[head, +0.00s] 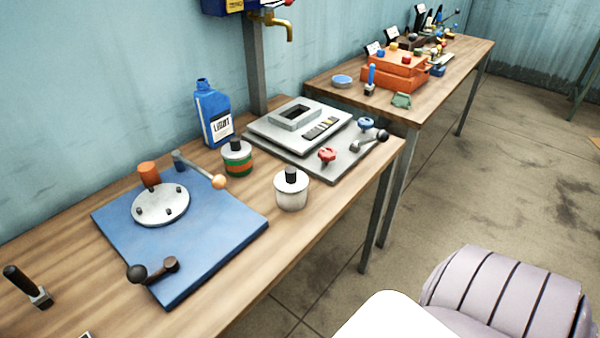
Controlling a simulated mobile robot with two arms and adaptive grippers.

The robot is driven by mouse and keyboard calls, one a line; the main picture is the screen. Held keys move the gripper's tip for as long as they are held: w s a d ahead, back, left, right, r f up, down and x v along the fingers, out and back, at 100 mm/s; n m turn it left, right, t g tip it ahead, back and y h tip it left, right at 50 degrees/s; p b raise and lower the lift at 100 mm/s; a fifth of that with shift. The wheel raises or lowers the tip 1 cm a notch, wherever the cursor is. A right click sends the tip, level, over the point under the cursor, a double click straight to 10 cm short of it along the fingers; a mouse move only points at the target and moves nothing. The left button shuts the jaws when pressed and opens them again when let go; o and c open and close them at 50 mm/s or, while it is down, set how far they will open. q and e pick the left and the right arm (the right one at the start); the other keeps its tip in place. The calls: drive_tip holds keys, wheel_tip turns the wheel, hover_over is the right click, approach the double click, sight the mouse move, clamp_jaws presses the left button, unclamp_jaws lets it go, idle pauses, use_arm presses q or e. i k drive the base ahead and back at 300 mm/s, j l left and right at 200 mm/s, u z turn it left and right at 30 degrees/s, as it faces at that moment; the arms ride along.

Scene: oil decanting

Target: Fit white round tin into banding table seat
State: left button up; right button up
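The white round tin (291,195) with a black knob on its lid stands upright on the near wooden bench, right of the blue board. The banding table appears to be the blue board (228,240) carrying a pale round disc (160,204) with several small dark pegs on it. The disc holds no tin. A second tin (237,160), banded green and orange with a black knob, stands behind the board's right side. Neither of my grippers is in view.
A crank handle (153,270) and an orange-ended lever (200,169) are on the board. A blue bottle (213,112) and a grey scale-like device (300,122) stand behind. A second bench (330,88) holds orange boxes (394,70).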

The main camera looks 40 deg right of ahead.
sight(160, 204)
drive_tip(key=i+l+z, duration=0.1)
drive_tip(key=z, duration=0.35)
drive_tip(key=i+z, duration=0.2)
drive_tip(key=z, duration=0.25)
drive_tip(key=i+z, duration=0.15)
drive_tip(key=z, duration=0.3)
